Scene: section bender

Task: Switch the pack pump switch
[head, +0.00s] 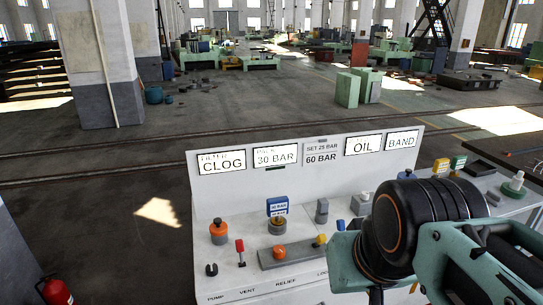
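A pale grey control panel (200,205) stands in front of me in the head view. Its front lettering reads PUMP, VENT, RELIEF and a partly covered word. A red-handled lever (240,252) stands upright above VENT. My arm's teal and black links cover the right part of the panel. My gripper's fingers do not show.
A grey bar (300,252) with an orange knob (279,252) and a blue-tagged knob (277,220) are mid-panel. Signs along the back read CLOG, 30 BAR, 60 BAR, OIL and BAND. A red extinguisher (56,292) stands at lower left. Floor beyond the panel is open.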

